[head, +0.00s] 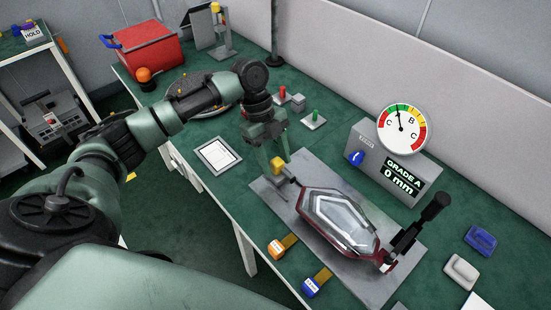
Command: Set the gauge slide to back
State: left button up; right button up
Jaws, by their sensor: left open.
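A yellow block-shaped knob (279,166), which looks like the gauge slide's handle, stands at the left end of the grey fixture plate (345,275). My left gripper (275,162) points down at this knob with its fingers apart. The fingertips are close to the knob; whether they touch it I cannot tell. A tail lamp (340,222) with a clear lens and red rim lies on the plate. The gauge box (375,170) behind it shows "GRADE A 0 mm" on its display (403,175). Its round dial (402,128) stands on top. My right gripper is not in view.
A black-handled clamp (420,225) stands at the lamp's right end. Orange (276,249) and blue (310,288) tagged blocks lie at the front edge. Blue (481,239) and pale (461,271) blocks lie at right. A red bin (145,52) stands at the back left.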

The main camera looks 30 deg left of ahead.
pick_arm(q)
jog(key=v, duration=0.7)
jog(key=shift+a+r+b, duration=0.25)
jog(key=shift+r+b, duration=0.05)
jog(key=shift+f, duration=0.1)
